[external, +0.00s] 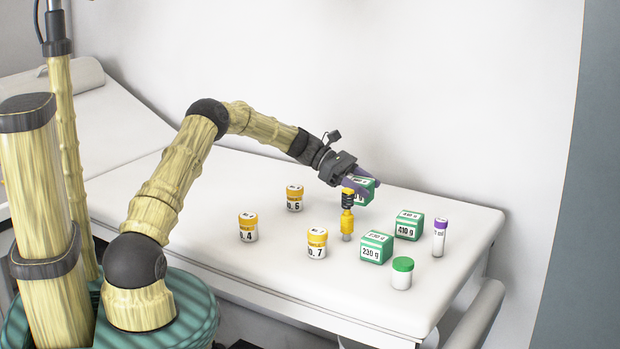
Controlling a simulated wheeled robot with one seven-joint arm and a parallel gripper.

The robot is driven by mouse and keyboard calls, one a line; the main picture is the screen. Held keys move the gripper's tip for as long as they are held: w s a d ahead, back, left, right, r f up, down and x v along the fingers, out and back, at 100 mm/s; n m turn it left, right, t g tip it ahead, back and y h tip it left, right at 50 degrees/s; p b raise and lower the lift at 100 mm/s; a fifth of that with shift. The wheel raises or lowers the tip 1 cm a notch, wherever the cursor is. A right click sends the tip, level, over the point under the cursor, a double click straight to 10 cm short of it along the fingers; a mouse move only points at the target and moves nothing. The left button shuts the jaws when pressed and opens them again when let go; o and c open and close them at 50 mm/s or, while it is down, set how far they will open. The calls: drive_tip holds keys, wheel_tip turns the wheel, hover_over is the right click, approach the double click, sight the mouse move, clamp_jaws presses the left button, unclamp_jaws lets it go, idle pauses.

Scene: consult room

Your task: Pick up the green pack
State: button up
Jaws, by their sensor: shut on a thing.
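My gripper (358,182) is at the right end of my outstretched arm, over the white table. It is shut on a green pack (366,191), a small box with a white label. The fingers hide part of that pack, and its label is only partly readable. I cannot tell whether the held pack is clear of the table. A second green pack (375,247), marked 230 g, stands in front and to the right. A third green pack (409,225), marked 410 g, stands farther right.
A yellow and black bottle (347,222) stands just in front of my gripper. A green-capped jar (402,273) and purple-capped tube (439,237) stand right. The white table (200,239) has free room at left.

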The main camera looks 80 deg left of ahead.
sight(365, 181)
wheel_tip(365, 181, up, 4)
drive_tip(key=shift+r+p, duration=0.15)
drive_tip(key=shift+p, duration=0.15)
idle(0.6)
drive_tip(key=s+a+n+y+p, duration=0.1)
drive_tip(key=s+a, duration=0.3)
drive_tip(key=s, duration=0.1)
drive_tip(key=s+a+n+t+y, duration=0.1)
drive_tip(key=s+a, duration=0.3)
drive_tip(key=s, duration=0.2)
drive_tip(key=s+a+n+t+y+p, duration=0.1)
drive_tip(key=s+a+y, duration=0.1)
drive_tip(key=s+a, duration=0.3)
drive_tip(key=shift+s+n+p, duration=0.2)
drive_tip(key=shift+n+p, duration=0.1)
drive_tip(key=shift+n, duration=0.1)
drive_tip(key=s+a+n+y+p, duration=0.1)
drive_tip(key=s+a+n+y, duration=0.1)
drive_tip(key=s, duration=0.8)
drive_tip(key=s+a+n+t+y+p, duration=0.1)
drive_tip(key=s+a, duration=0.4)
drive_tip(key=s, duration=0.5)
drive_tip(key=shift+a+n+y, duration=0.25)
drive_tip(key=shift+n+y, duration=0.45)
drive_tip(key=shift+y, duration=0.3)
drive_tip(key=shift+s+r, duration=0.1)
drive_tip(key=shift+f+b, duration=0.4)
drive_tip(key=shift+f, duration=2.75)
